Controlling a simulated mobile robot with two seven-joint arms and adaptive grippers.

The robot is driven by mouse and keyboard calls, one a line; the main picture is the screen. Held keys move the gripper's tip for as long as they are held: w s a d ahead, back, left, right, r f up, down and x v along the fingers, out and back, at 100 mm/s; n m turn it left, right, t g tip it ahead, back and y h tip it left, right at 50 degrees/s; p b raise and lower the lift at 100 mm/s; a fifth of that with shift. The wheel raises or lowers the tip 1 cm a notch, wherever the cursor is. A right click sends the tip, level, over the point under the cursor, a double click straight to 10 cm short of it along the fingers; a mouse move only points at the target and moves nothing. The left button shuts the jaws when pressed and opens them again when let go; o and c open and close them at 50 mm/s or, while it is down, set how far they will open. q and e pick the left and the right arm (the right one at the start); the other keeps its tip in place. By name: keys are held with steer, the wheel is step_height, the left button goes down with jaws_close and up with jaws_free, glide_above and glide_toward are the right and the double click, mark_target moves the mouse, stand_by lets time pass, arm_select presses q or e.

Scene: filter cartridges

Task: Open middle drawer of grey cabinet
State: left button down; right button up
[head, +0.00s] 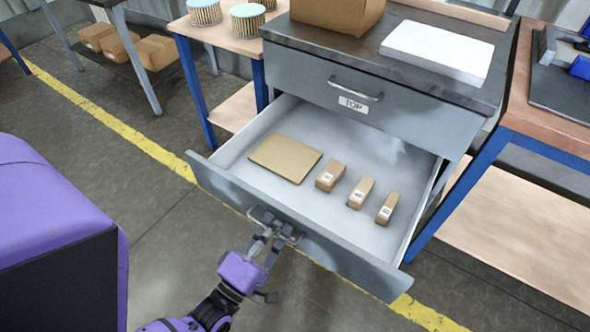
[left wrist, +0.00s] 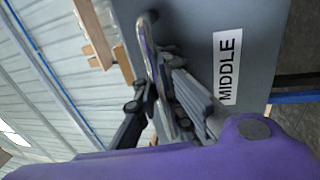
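The grey cabinet (head: 310,62) has a shut top drawer (head: 330,88) labelled TOP. Its middle drawer (head: 240,145) is pulled well out below that. Inside lie a flat brown piece and several small labelled boxes (head: 360,193). The MIDDLE label (left wrist: 229,66) shows on the drawer front in the left wrist view. My left gripper (head: 275,229) is at the drawer's handle (left wrist: 158,75), with a finger on either side of the bar, and looks shut on it. The gripper partly hides the handle. My right gripper is not in view.
A brown box (head: 336,12) and a white slab (head: 437,52) lie on the cabinet top. The floor in front of the drawer is clear, with a yellow line (head: 110,122).

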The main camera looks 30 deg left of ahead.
arm_select(q)
steer(key=s, duration=0.6)
steer(key=shift+f, duration=0.25)
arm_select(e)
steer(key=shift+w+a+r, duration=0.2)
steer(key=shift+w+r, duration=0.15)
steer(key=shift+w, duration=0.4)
arm_select(q)
steer(key=c, duration=2.4)
jaws_free()
steer(key=shift+c, duration=0.2)
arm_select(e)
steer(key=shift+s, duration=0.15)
arm_select(q)
steer(key=o, duration=0.3)
steer(key=shift+w, duration=0.1)
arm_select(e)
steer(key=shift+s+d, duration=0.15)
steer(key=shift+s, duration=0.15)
